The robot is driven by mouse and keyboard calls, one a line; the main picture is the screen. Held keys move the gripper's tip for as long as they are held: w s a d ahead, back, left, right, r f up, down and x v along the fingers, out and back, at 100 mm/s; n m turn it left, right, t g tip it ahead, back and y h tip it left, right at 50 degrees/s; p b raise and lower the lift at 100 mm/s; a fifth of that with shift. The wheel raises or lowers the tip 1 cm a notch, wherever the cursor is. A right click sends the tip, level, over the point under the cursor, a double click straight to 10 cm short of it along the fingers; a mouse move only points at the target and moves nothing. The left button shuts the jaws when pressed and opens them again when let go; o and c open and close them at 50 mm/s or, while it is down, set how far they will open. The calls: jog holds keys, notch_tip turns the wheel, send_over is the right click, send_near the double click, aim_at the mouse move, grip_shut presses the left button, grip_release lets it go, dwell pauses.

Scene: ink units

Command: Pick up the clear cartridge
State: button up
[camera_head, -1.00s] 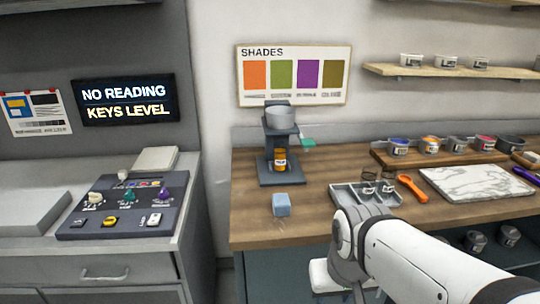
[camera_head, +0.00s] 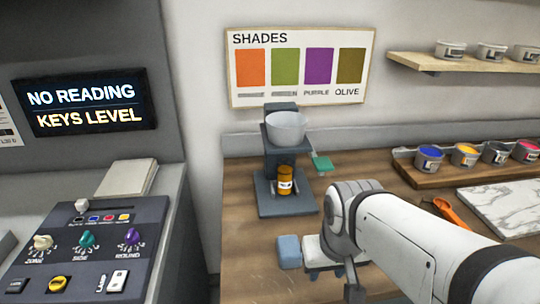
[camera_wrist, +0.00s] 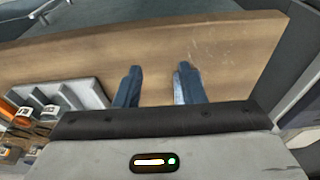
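My gripper shows in the wrist view (camera_wrist: 157,78) with its two dark blue fingers apart and nothing between them, above the wooden counter. In the head view it hangs low (camera_head: 322,266), just right of the pale blue block (camera_head: 289,252). My arm hides the place where the grey tray with two clear cartridges stood in the earlier head view. The grey tray (camera_wrist: 85,103) shows at the left of the wrist view. Small labelled containers (camera_wrist: 50,113) stand by its left end; I cannot tell if one is the clear cartridge. An amber cartridge (camera_head: 285,180) sits in the dispenser.
The dispenser (camera_head: 268,194) stands at the counter's back left. A marble slab (camera_head: 510,212), an orange spoon (camera_head: 456,216) and a wooden rack of colour pots (camera_head: 440,178) are to the right. A control panel (camera_head: 88,250) is at left, across a gap.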

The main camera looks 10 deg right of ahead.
aim_at(289, 182)
jog(key=shift+s+a, duration=0.1)
jog(key=shift+a, duration=0.05)
